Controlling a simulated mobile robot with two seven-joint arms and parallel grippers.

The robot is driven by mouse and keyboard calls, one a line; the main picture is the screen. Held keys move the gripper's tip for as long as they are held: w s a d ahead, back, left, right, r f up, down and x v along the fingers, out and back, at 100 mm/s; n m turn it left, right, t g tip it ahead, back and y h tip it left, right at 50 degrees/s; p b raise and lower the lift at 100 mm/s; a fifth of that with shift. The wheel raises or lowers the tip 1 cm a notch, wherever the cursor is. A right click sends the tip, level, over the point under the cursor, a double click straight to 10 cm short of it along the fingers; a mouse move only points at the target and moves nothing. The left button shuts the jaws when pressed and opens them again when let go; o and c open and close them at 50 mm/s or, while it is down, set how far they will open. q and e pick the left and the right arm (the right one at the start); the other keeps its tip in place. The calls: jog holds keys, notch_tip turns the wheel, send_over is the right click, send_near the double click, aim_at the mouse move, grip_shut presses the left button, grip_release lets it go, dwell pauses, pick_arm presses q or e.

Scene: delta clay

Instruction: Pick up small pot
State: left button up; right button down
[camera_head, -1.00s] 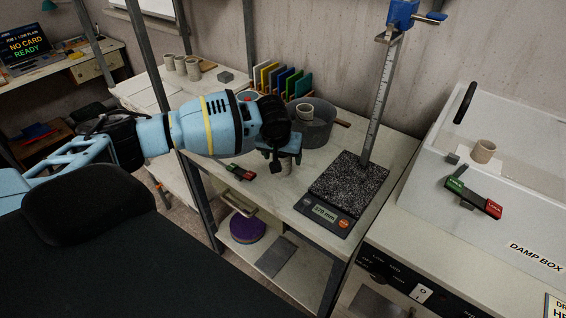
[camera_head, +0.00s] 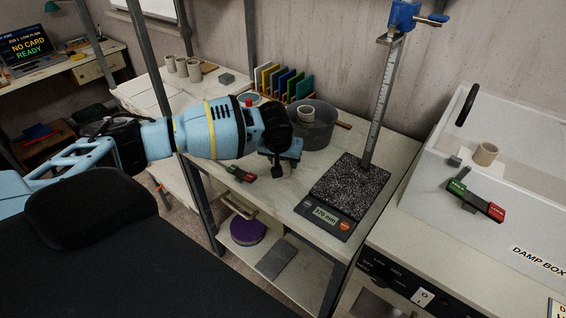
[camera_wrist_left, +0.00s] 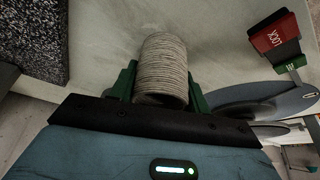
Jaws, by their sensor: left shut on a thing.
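The small pot (camera_wrist_left: 162,68), a beige ribbed clay cylinder, sits between the green fingers of my left gripper (camera_wrist_left: 162,85) in the left wrist view. The gripper is shut on it, one finger at each side. In the head view my left gripper (camera_head: 279,166) is over the pale table (camera_head: 255,205), and it hides most or all of the pot. I cannot tell whether the pot touches the table. My right gripper is in neither view.
A red and green lock tool (camera_head: 241,173) lies left of the gripper. A grey basin (camera_head: 320,133) with a pot (camera_head: 305,114) stands behind it. A speckled height gauge base (camera_head: 350,188) is to the right. Another pot (camera_head: 485,154) stands in the damp box (camera_head: 535,205).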

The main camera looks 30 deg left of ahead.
pick_arm(q)
jog(key=shift+r, duration=0.1)
